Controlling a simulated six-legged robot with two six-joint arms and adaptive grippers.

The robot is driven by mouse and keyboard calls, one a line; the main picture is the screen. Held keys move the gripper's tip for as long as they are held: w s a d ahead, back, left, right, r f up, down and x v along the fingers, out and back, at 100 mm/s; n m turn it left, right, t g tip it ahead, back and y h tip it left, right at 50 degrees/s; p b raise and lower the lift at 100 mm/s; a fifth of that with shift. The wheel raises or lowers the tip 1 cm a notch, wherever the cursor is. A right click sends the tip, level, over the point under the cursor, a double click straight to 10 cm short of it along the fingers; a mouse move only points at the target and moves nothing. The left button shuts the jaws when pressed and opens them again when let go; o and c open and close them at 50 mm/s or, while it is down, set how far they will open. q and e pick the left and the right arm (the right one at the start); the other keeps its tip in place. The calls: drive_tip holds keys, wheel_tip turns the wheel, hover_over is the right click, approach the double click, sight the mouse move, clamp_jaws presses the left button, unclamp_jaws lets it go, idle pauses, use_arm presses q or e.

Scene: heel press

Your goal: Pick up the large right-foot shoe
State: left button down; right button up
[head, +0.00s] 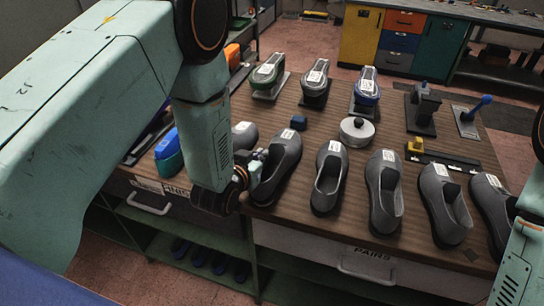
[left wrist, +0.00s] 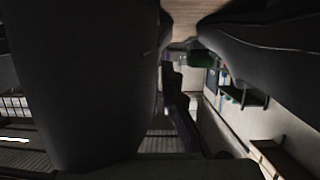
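Several dark grey shoes with white labels stand in a row along the front of the wooden table. The label text is too small to read, so I cannot tell which is the large right-foot one. My left gripper (head: 255,166) is low at the left side of one shoe (head: 284,160), very close to it; contact is unclear. Another shoe (head: 243,134) is partly hidden behind my left arm. In the left wrist view, large dark surfaces (left wrist: 85,80) fill both sides, with a narrow gap between. The fingers' opening is not clear. My right gripper is out of view.
More shoes (head: 329,178) (head: 384,190) (head: 443,204) stand to the right, with small gaps. Behind them are a round grey tin (head: 357,132), a small blue block (head: 298,122) and several labelled devices (head: 315,82). Drawers and a shelf lie below the table's front edge.

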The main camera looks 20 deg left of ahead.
use_arm(q)
wheel_tip(320, 180, up, 9)
drive_tip(key=shift+r, duration=0.15)
drive_tip(key=shift+d+r, duration=0.1)
drive_tip(key=shift+r, duration=0.2)
